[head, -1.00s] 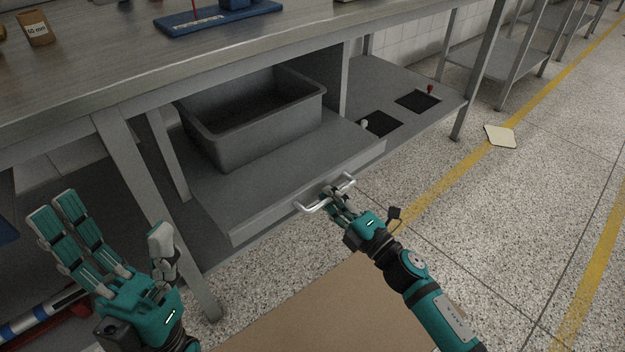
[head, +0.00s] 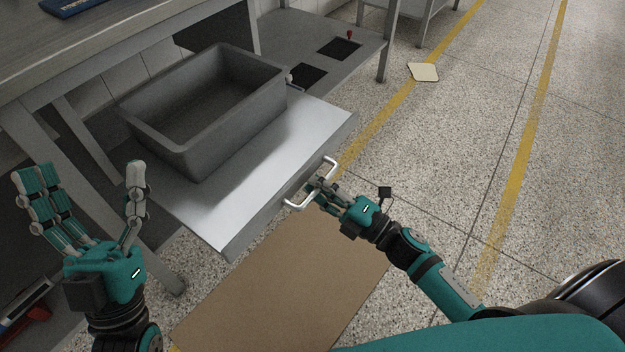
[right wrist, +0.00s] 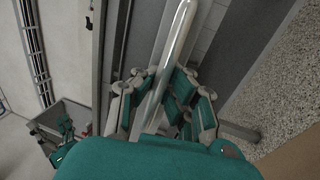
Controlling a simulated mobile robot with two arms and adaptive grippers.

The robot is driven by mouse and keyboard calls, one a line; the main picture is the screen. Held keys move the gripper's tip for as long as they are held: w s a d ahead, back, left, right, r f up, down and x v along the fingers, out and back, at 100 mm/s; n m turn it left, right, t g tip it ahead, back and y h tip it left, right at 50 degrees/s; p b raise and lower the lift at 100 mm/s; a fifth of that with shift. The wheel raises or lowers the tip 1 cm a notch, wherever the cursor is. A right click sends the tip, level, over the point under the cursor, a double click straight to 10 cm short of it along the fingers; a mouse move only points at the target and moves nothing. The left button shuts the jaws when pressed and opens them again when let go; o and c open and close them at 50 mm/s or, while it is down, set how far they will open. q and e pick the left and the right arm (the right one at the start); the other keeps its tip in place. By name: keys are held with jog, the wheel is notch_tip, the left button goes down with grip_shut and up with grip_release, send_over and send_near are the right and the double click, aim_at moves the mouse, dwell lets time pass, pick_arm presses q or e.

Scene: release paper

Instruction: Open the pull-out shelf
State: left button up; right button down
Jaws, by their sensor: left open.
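The pull-out shelf (head: 312,128) is a grey metal board under the workbench. It sticks out well past the bench front in the head view. A silver bar handle (head: 331,166) is on its front edge. My right gripper (head: 318,188) has its fingers around the handle, which also runs between the fingers in the right wrist view (right wrist: 176,45). My left gripper (head: 84,182) is open and empty, fingers up, at the left of the shelf near a bench leg.
A deep grey bin (head: 165,145) stands on the shelf. The workbench (head: 100,55) is above and behind it. A brown mat (head: 285,280) lies on the floor in front. A pale square plate (head: 424,72) lies on the floor at the right, where the floor is mostly clear.

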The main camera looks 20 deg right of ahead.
jog(key=shift+f, duration=0.15)
jog(key=c, duration=1.3)
grip_release()
jog(key=shift+c, duration=0.2)
jog(key=v, duration=1.2)
